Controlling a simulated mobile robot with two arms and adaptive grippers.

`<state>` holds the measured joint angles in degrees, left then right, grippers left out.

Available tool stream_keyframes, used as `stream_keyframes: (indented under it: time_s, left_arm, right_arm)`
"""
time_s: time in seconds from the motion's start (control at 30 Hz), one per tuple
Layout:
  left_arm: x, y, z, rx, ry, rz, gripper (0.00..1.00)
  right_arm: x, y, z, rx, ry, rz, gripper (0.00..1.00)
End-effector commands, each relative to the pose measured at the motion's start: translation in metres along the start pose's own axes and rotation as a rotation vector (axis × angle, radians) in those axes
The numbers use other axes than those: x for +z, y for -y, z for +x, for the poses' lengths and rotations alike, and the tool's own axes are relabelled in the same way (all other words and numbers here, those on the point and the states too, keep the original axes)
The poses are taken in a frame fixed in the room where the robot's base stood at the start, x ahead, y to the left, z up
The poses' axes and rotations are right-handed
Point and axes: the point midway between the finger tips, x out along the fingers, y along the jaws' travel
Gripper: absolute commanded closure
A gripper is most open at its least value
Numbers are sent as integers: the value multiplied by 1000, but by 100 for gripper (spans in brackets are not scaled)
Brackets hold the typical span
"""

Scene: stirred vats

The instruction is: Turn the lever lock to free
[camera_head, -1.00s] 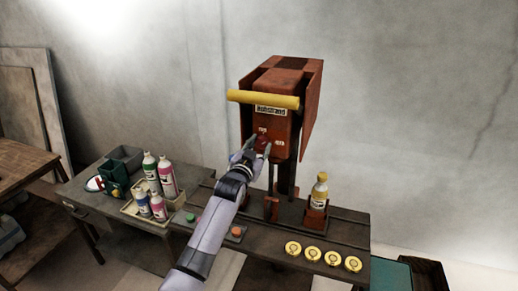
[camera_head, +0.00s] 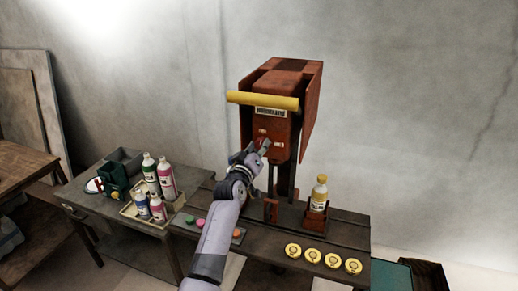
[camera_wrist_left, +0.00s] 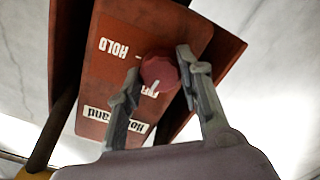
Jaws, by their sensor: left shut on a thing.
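The lever lock is a round dark-red knob (camera_wrist_left: 158,72) on the front of the red machine (camera_head: 285,84). It shows small in the head view (camera_head: 264,142). A pale pointer mark is on the knob, toward a partly covered label in the wrist view. A HOLD label (camera_wrist_left: 113,47), upside down there, is on the knob's other side. My left gripper (camera_head: 261,147) is shut on the knob, one finger on each side in the wrist view (camera_wrist_left: 160,66). A yellow bar (camera_head: 262,100) crosses the machine above the knob. My right gripper is not in view.
Coloured buttons (camera_head: 190,219) sit left of my arm. A tray of bottles (camera_head: 135,211) stands on the left table.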

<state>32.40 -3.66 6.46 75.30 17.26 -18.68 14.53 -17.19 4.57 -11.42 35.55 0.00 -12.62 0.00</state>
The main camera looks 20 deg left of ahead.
Motion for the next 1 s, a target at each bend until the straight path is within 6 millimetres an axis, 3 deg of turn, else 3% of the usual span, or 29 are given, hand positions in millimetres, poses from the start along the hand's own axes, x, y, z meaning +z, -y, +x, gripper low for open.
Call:
stream_keyframes:
  time_s: [0.3, 0.87, 0.9, 1.0]
  left_arm:
    - [1, 0, 0, -1, 3, -124, 94]
    - [1, 0, 0, -1, 2, -149, 94]
    - [1, 0, 0, -1, 2, -149, 64]
    - [1, 0, 0, -1, 2, -148, 57]
  right_arm:
    - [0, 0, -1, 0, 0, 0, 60]
    - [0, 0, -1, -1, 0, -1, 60]
    - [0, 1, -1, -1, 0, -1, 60]
    - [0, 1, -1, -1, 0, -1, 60]
